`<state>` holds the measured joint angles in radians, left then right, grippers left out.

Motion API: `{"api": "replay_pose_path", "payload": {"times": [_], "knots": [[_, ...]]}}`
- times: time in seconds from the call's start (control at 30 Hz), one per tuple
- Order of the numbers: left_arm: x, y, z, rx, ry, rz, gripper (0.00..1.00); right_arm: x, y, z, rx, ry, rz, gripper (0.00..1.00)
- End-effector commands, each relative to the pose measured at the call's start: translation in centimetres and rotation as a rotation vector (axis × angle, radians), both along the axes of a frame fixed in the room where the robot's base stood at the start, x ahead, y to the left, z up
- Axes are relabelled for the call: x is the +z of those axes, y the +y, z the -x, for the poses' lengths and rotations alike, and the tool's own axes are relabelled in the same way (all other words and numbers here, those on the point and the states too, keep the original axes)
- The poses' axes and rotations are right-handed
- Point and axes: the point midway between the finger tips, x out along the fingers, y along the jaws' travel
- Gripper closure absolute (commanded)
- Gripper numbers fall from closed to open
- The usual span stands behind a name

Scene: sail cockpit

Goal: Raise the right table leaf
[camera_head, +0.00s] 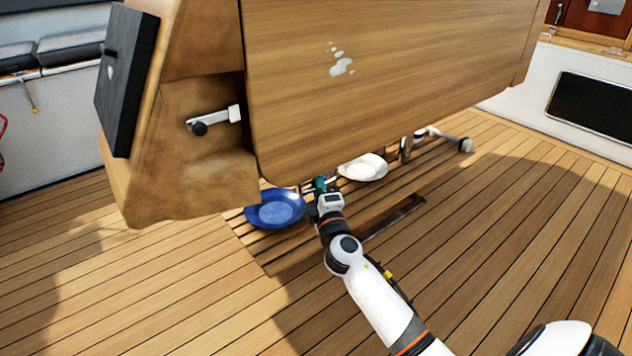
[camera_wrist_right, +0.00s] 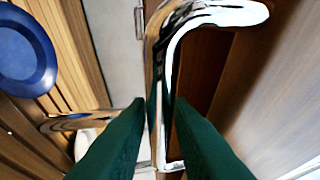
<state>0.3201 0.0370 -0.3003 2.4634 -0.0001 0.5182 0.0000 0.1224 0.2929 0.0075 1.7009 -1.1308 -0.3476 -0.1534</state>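The right table leaf (camera_head: 400,80) is a wooden panel hanging down steeply from the table, with a few pale spots on its outer face. My right gripper (camera_head: 319,184) is low at the leaf's bottom edge, partly hidden there. In the right wrist view its two green fingers (camera_wrist_right: 160,105) are apart. A shiny bent metal bar (camera_wrist_right: 157,60) runs through the space between the fingertips; I cannot tell whether they touch it. A wooden surface (camera_wrist_right: 275,100) fills the right side of that view. My left gripper is not in view.
A blue plate (camera_head: 275,209) lies on the slatted deck left of my right gripper; it also shows in the wrist view (camera_wrist_right: 25,55). A white dish (camera_head: 362,167) is to the right. The table's end (camera_head: 185,120) carries a metal latch (camera_head: 212,120). Deck at right (camera_head: 520,230) is clear.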

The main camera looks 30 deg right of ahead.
Motion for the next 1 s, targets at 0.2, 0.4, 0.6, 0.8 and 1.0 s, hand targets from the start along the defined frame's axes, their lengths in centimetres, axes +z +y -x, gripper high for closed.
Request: {"api": "replay_pose_path", "payload": {"times": [0.2,0.4,0.6,0.8,1.0], "knots": [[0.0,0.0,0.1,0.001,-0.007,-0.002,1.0,0.3,-0.6,-1.6,-0.001,0.0,0.001,0.8],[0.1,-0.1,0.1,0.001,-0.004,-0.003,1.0,0.3,-0.6,-1.7,-0.001,0.001,0.0,0.8],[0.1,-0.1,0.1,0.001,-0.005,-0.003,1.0,0.3,-0.6,-1.7,0.0,0.001,0.0,0.98],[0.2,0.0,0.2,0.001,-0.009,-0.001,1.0,0.3,-0.6,-1.7,0.0,0.002,-0.001,1.0],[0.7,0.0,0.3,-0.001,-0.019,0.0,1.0,0.4,-0.6,-1.6,0.0,0.009,-0.001,1.0]]}}
